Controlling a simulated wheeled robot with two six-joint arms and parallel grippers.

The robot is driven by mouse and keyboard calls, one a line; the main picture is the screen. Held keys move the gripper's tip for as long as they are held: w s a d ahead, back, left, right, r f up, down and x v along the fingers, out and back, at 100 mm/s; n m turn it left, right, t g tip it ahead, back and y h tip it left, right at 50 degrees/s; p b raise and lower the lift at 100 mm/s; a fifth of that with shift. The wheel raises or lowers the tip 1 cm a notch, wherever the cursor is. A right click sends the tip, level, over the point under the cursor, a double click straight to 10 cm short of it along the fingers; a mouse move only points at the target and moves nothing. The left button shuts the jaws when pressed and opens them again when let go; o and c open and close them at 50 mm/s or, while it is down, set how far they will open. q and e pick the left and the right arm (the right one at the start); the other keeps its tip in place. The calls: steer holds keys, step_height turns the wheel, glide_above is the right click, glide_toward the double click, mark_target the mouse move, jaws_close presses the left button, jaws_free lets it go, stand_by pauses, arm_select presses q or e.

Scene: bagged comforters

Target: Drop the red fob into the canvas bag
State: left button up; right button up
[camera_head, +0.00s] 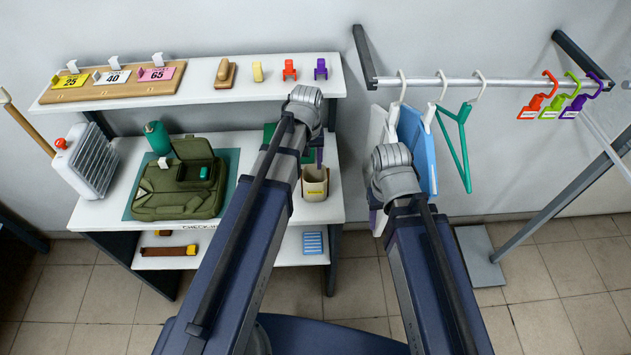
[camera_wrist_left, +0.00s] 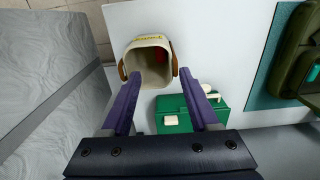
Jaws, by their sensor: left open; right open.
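The canvas bag (camera_head: 315,187) is a cream, open-topped bag on the white shelf, below my left gripper in the head view. In the left wrist view the bag (camera_wrist_left: 149,76) has brown handles at its sides. A small red thing (camera_wrist_left: 159,55), which looks like the red fob, shows inside its mouth against the inner wall. My left gripper (camera_wrist_left: 161,76) is open, its purple fingers apart over the near part of the bag, with nothing between them. My right gripper (camera_head: 376,205) is mostly hidden behind its arm, beside the hanging clothes.
A green box (camera_wrist_left: 190,113) stands close to the bag. An olive bag (camera_head: 180,188) lies on a teal mat to the left. Coloured hooks (camera_head: 289,69) stand on the upper shelf. A rail (camera_head: 450,81) with hangers is at the right.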

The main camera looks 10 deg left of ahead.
arm_select(q)
step_height(320, 180, up, 5)
steer(key=p, duration=0.4)
steer(key=shift+r, duration=0.1)
arm_select(e)
step_height(320, 180, up, 5)
steer(key=shift+r, duration=0.1)
arm_select(q)
steer(key=s+d+f+m+y+b, duration=0.1)
steer(key=s+d+f+m+b, duration=0.6)
steer(key=s+d+f+b, duration=0.3)
steer(key=s+f+b, duration=0.1)
steer(key=s, duration=0.3)
steer(key=shift+d+f, duration=0.2)
steer(key=shift+f, duration=0.05)
arm_select(e)
step_height(320, 180, down, 12)
steer(key=shift+r, duration=0.2)
arm_select(q)
steer(key=shift+a, duration=0.1)
